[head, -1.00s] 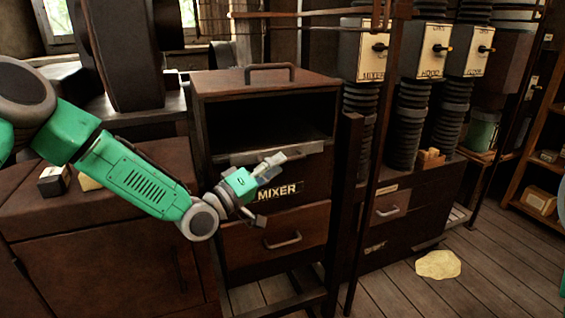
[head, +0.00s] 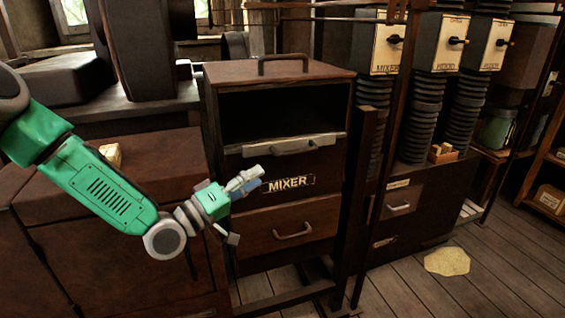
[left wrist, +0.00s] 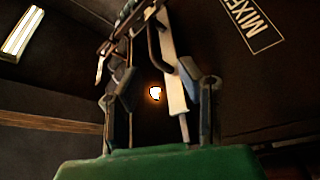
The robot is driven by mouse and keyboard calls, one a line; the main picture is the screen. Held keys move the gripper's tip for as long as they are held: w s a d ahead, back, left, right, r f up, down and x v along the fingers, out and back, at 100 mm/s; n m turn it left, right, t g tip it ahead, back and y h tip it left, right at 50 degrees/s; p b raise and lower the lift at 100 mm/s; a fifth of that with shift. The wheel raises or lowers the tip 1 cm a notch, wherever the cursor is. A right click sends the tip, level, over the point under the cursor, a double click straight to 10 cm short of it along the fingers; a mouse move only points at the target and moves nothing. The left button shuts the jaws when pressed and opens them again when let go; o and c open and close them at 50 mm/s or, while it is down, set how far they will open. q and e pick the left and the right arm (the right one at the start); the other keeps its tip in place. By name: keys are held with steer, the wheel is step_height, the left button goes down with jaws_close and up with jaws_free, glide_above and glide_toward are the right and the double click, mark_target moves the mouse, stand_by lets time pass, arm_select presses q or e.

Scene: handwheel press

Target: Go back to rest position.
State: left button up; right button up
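The brown mixer cabinet (head: 330,85) stands in the middle of the head view, with a dark open compartment at the top. Its flap with a handle (head: 300,147) is lowered below the opening. The MIXER label (head: 289,184) shows beneath the flap and again in the left wrist view (left wrist: 250,22). My left gripper (head: 245,208) is in front of the cabinet, left of the label and above the lower drawer (head: 290,228). Its fingers are spread and hold nothing; they also show apart in the left wrist view (left wrist: 152,75). My right gripper is not in view.
Lever boxes (head: 388,42) on ribbed columns stand right of the cabinet. Thin dark posts (head: 360,200) rise beside it. A low brown cabinet (head: 160,160) is behind my left arm. A yellowish patch (head: 447,261) lies on the open wooden floor at right.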

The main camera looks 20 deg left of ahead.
arm_select(q)
steer(key=s+d+f+m+g+y, duration=0.1)
steer(key=s+f+g+y, duration=0.15)
steer(key=s+f, duration=0.4)
steer(key=s+d+f+g+y, duration=0.1)
steer(key=s+d+f+g, duration=0.15)
steer(key=f, duration=0.65)
steer(key=s+d+f+m+g+y, duration=0.1)
steer(key=s+f+g+y, duration=0.1)
steer(key=s+f+g, duration=0.4)
steer(key=s+a+f+m+g+y, duration=0.1)
steer(key=s+a+f+y, duration=0.1)
steer(key=s, duration=0.5)
steer(key=s+a+f+m+g+y, duration=0.1)
steer(key=s+a+f+g+y, duration=0.1)
steer(key=s+a+f, duration=0.2)
steer(key=s+a+f+m+g+y, duration=0.1)
steer(key=s+a+f+g+y, duration=0.1)
steer(key=s, duration=0.8)
step_height(320, 180, down, 2)
steer(key=shift+s+a+m, duration=0.15)
steer(key=shift+a+m, duration=0.15)
steer(key=shift+a, duration=0.45)
